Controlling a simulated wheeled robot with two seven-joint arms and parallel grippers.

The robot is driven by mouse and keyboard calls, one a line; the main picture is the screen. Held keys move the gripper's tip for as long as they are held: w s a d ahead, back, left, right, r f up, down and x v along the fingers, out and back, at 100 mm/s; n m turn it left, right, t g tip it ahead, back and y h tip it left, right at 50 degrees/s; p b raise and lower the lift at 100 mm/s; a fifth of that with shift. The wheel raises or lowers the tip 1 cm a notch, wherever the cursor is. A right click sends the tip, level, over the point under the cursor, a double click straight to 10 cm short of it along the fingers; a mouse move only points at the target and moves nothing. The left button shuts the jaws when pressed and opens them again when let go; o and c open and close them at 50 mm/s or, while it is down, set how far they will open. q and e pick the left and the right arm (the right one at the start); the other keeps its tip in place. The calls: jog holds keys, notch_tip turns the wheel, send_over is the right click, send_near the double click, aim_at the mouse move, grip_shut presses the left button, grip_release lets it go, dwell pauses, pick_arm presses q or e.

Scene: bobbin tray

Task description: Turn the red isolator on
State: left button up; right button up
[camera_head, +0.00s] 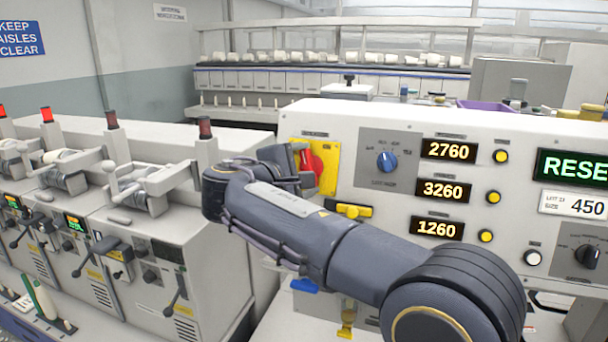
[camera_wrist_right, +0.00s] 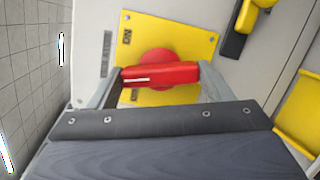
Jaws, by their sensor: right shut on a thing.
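The red isolator (camera_head: 312,163) is a red rotary handle on a yellow plate (camera_head: 331,163) at the left end of the white control panel. My right gripper (camera_head: 300,162) is at the handle, its arm crossing in front of the panel. In the right wrist view the red handle (camera_wrist_right: 158,75) lies between the two fingers of my right gripper (camera_wrist_right: 158,78), which are shut on it. The handle bar lies almost level across that view, and an "ON" label shows on the yellow plate (camera_wrist_right: 185,38). My left gripper is not in view.
The control panel (camera_head: 470,122) carries a blue knob (camera_head: 387,161), orange number displays and yellow buttons. A yellow handle (camera_head: 354,211) sits just below the isolator. Grey machines with levers (camera_head: 140,195) stand at the left. A purple bin (camera_head: 487,106) stands behind the panel.

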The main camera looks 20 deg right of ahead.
jog(key=shift+m+y+b, duration=0.3)
jog(key=shift+m, duration=1.4)
jog(key=shift+g, duration=0.3)
jog(key=o, duration=1)
jog(key=v, duration=0.7)
jog(key=shift+s+a+r+b, duration=0.15)
jog(key=shift+s+a+b, duration=0.1)
jog(key=shift+a+b, duration=0.1)
